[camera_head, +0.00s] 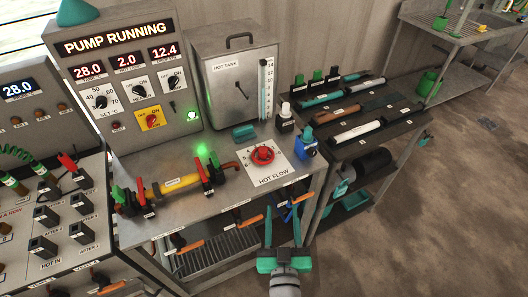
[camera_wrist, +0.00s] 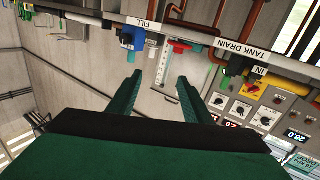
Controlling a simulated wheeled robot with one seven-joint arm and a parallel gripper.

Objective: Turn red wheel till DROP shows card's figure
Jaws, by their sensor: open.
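The red wheel (camera_head: 263,155) sits on a white HOT FLOW plate (camera_head: 268,177) on the bench top. It also shows in the wrist view (camera_wrist: 180,47). My gripper (camera_head: 282,217) is open and empty, in front of the bench edge and apart from the wheel. Its two green fingers point toward the bench in the wrist view (camera_wrist: 159,80).
A blue valve (camera_head: 307,147) stands right of the wheel. A yellow pipe (camera_head: 172,185) with red and green levers lies left. The hot tank (camera_head: 237,85) stands behind. Orange-handled valves (camera_head: 250,220) line the bench front. A tool rack (camera_head: 345,110) is at right; open floor lies beyond.

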